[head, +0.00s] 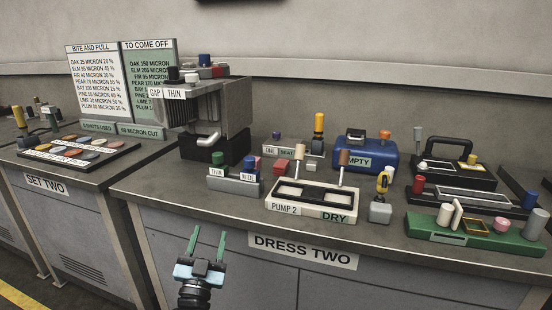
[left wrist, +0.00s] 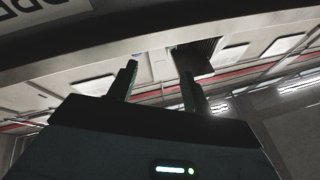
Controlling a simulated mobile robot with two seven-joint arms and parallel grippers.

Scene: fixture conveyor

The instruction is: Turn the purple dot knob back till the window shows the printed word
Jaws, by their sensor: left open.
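No purple dot can be made out on any knob at this size, so I cannot tell which knob is meant. The grey machine (head: 236,104) carries a white "GAP THIN" strip (head: 167,93) on its front, with black, blue and red knobs (head: 205,68) on top. The green block (head: 478,238) at the right has a small pale window (head: 448,238) and several knobs. My left gripper (head: 208,236) is open and empty in front of the bench, below its top edge. Its two fingers also show in the left wrist view (left wrist: 162,82). My right gripper is not in view.
On the bench labelled "DRESS TWO" (head: 303,251) stand a "THIN/WIDE" block (head: 233,184), a "PUMP 2 DRY" tray (head: 311,212), a blue "EMPTY" box (head: 368,158) and a black handled case (head: 452,177). A chart board (head: 122,88) stands at the back left. The bench's front left is clear.

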